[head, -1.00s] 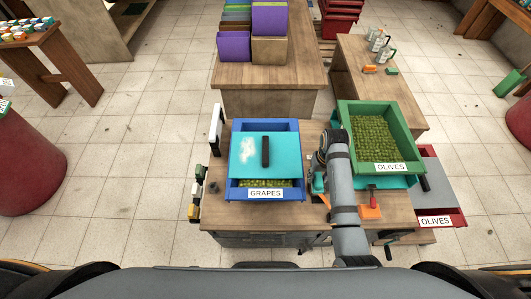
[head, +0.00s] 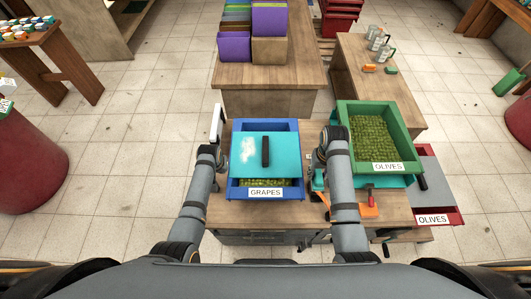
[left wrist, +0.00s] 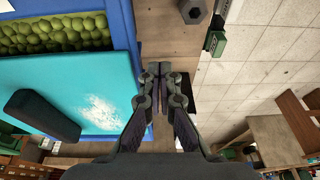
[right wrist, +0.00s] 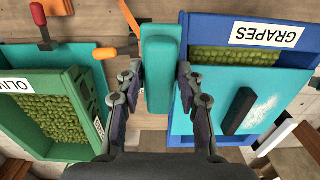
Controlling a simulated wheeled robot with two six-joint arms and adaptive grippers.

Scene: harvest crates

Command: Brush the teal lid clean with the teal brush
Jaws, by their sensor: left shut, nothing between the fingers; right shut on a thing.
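The teal lid (head: 285,165) lies on the blue grapes crate (head: 239,193), leaving a strip of green grapes bare along the labelled side. It has a dark bar handle (head: 265,152) and a white dusty patch (head: 248,150), also plain in the right wrist view (right wrist: 263,110). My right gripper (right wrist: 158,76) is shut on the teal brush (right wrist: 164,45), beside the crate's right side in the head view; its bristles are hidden. My left gripper (left wrist: 157,74) is shut and empty, above the table edge at the crate's left side. In the head view its fingers are hidden under the arm.
A green olives crate (head: 400,120) stands to the right, a red olives crate (head: 453,205) beyond it. A red-handled tool (head: 371,195) and an orange item (head: 370,212) lie in front. A white upright thing (head: 217,120) stands left of the grapes crate.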

